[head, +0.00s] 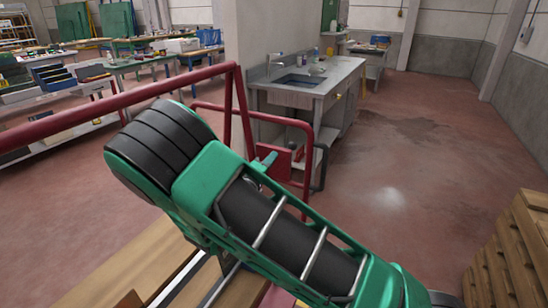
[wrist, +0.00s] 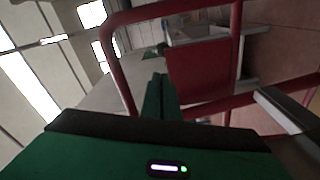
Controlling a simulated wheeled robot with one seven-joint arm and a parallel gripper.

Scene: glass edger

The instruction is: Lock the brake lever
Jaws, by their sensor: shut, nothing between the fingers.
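My gripper (wrist: 158,80) shows in the wrist view with its dark green fingers together and nothing visible between them. They point toward a red plate (wrist: 198,75), beside its left edge in that picture; I cannot tell if they touch it. The head view also shows the red plate (head: 279,166), on the red tube frame beyond my arm. A small teal piece (head: 267,160) shows at its left edge; I cannot tell whether it is my fingertips or a handle. No brake lever can be made out for certain, and my arm hides part of the frame.
Red tube rails (head: 215,106) cross in front and beside my arm. A sink counter (head: 305,90) stands behind the frame. The floor between counter and pallets is clear.

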